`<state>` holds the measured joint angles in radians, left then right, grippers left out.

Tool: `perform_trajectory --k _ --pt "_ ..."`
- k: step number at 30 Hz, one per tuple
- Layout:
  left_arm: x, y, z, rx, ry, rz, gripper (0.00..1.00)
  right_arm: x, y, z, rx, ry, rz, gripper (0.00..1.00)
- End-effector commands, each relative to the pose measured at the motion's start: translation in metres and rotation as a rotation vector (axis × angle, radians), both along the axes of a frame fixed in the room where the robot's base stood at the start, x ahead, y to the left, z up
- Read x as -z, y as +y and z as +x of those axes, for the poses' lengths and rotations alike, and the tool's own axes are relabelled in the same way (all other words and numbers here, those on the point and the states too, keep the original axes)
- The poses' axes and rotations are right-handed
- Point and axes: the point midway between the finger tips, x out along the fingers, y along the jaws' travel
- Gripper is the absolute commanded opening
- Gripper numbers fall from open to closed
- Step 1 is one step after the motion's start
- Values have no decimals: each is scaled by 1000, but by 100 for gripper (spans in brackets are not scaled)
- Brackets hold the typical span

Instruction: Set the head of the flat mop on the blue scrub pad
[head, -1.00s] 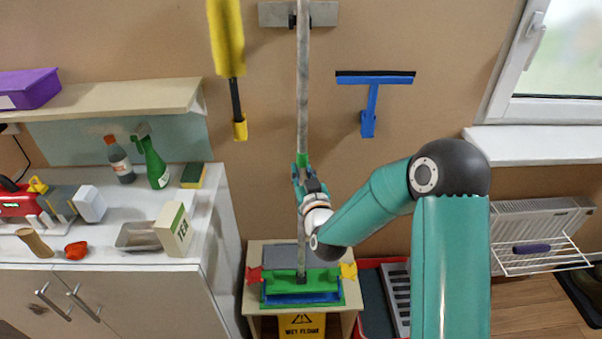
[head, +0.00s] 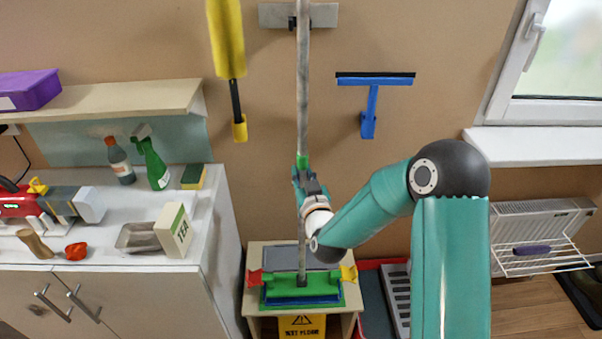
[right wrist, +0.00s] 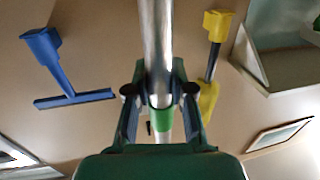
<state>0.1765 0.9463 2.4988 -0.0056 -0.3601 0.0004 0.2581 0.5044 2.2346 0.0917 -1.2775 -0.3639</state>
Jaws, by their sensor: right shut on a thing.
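The flat mop's grey pole (head: 303,90) stands upright in front of the wall. Its green head (head: 285,282) is low over the small table. My right gripper (head: 303,175) is shut around the pole, near a green band; the right wrist view also shows the pole (right wrist: 156,40) between the fingers. The blue scrub pad (head: 300,299) shows as a strip along the front edge of the mop head; the head hides the rest. I cannot tell whether head and pad touch. My left gripper is not in view.
The small table (head: 258,312) carries a green mat and red and yellow pieces beside the mop head. A yellow wet-floor sign (head: 302,326) is below. A white counter (head: 215,215) with bottles stands left. A blue squeegee (head: 372,95) hangs on the wall.

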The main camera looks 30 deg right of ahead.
Motion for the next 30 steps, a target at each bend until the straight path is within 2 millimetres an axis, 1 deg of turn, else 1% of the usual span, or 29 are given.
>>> perform_trajectory --k 1,8,19,30 --pt "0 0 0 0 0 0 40 -3 0 1 1 -8 -3 0" --pt "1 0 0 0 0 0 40 -3 0 1 1 -8 -3 0" --pt "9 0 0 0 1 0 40 -4 0 0 0 -9 -2 0" --pt "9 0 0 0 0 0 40 -5 0 0 0 -7 -3 0"
